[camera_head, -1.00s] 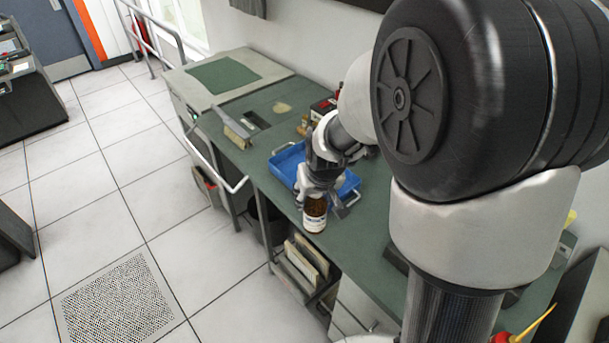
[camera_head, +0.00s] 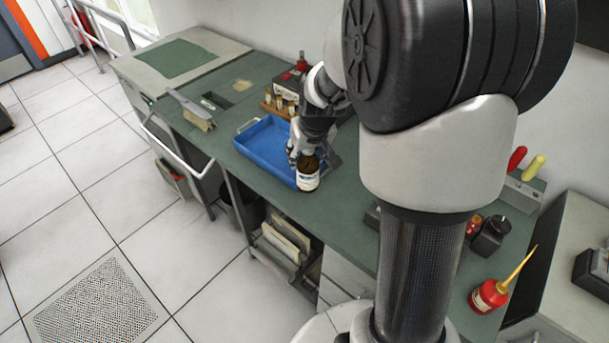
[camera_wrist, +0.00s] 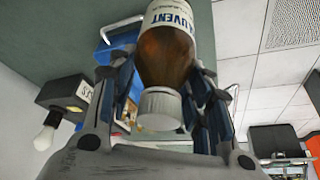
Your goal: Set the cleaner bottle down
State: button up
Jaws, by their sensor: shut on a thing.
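The cleaner bottle (camera_head: 308,178) is brown with a white label and stands upright at the near right corner of the blue tray. My gripper (camera_head: 304,157) is around its upper part from above. In the wrist view the bottle (camera_wrist: 166,56) shows its amber shoulder, white cap and part of a label, between the two fingers of my gripper (camera_wrist: 163,85). The fingers are shut on it. I cannot tell whether its base touches the green bench (camera_head: 270,205) or hangs just above it.
The blue tray (camera_head: 246,137) lies just left of the bottle. A red oiler (camera_head: 490,295) stands at the right.

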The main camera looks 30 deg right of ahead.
aim_at(306, 172)
jog(key=shift+f+b, duration=0.95)
jog(key=shift+f, duration=2.3)
jog(key=shift+f, duration=0.2)
jog(key=o, duration=1.3)
jog(key=shift+r, duration=0.1)
